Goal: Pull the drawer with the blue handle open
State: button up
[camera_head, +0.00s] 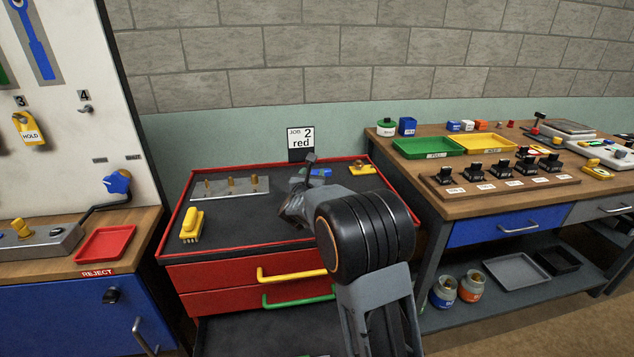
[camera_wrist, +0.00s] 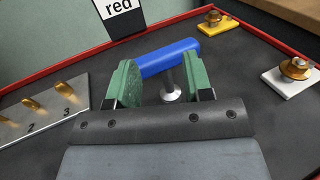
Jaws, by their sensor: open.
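The red cabinet (camera_head: 163,258) has a drawer with a yellow handle (camera_head: 290,274) and, below it, one with a green handle (camera_head: 298,301). Below these, a dark surface (camera_head: 250,336) juts forward, apparently the inside of a pulled-out drawer; its front is out of frame. No blue drawer handle shows. My gripper (camera_wrist: 162,80) is open over the cabinet top, with two green-padded fingers apart. A blue cylinder (camera_wrist: 170,57) lies crosswise just beyond them, above a silver post (camera_wrist: 170,88); I cannot tell whether they touch. It also shows in the head view (camera_head: 320,172).
A yellow brush (camera_head: 191,226), a metal plate with brass pegs (camera_head: 230,187) and a yellow-based part (camera_head: 362,168) are on the cabinet top. Benches flank it, with a red reject tray (camera_head: 104,243) at left. My arm hides the cabinet's right front.

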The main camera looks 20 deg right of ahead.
jog(key=f, duration=0.7)
jog(key=shift+w+d, duration=0.35)
jog(key=shift+w, duration=0.05)
jog(key=shift+p+x, duration=0.55)
jog(key=shift+x, duration=2.75)
jog(key=shift+f, duration=0.1)
jog(key=shift+c, duration=0.3)
grip_shut()
